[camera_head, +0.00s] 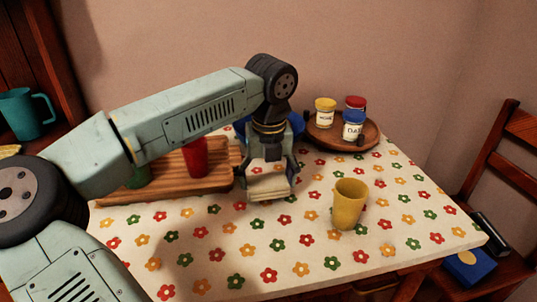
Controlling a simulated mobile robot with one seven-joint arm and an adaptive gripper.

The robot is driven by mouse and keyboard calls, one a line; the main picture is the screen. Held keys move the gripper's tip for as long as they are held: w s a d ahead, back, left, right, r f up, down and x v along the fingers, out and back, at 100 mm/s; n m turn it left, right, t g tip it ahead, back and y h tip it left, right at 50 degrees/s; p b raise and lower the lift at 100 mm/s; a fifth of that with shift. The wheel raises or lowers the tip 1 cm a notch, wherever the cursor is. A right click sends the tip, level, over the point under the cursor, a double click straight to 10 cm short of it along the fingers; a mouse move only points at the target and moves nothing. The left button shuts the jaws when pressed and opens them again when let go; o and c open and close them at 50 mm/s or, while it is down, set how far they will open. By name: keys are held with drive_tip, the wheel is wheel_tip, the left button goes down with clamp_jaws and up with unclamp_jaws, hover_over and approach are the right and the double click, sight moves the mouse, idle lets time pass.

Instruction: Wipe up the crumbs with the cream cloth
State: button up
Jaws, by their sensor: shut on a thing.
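My gripper (268,186) points down at the tabletop, near the middle of the flowered table (325,210). It is shut on the cream cloth (268,189), of which only a small pale patch shows between and below the fingers. The fingers hide most of the cloth, and its pale colour is close to that of the tabletop. I cannot make out any crumbs in this view; the gripper and arm cover part of the table.
A yellow cup (349,205) stands right of my gripper. A wooden board (165,184) with a red cup (195,157) and a green cup (138,176) lies to the left. A round wooden tray (318,137) with three jars is behind. The front of the table is clear.

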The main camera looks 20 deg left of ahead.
drive_tip(key=shift+r+p, duration=1.4)
drive_tip(key=shift+r, duration=1.15)
drive_tip(key=shift+f, duration=0.1)
